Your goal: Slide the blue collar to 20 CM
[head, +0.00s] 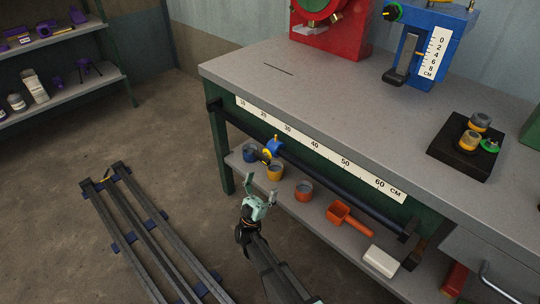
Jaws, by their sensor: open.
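The blue collar (274,146) sits on the dark rail (340,189) along the front of the workbench. It has a small yellow part at its lower left. The white scale strip (330,155) above the rail is marked from 10 to 60 CM. The collar is below the strip, roughly near the 20 to 30 numbers; its exact reading is too small to tell. My gripper (261,186) is in front of the bench, below the collar in the picture and apart from it. Its two pale green fingers are open and empty, pointing up toward the collar.
The lower shelf holds a blue cup (250,153), a yellow cup (275,173), an orange cup (304,190), an orange scoop (347,216) and a white block (381,262). The benchtop (300,75) bears a red machine (330,30) and a black tray (448,165). Floor rails (125,215) lie left.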

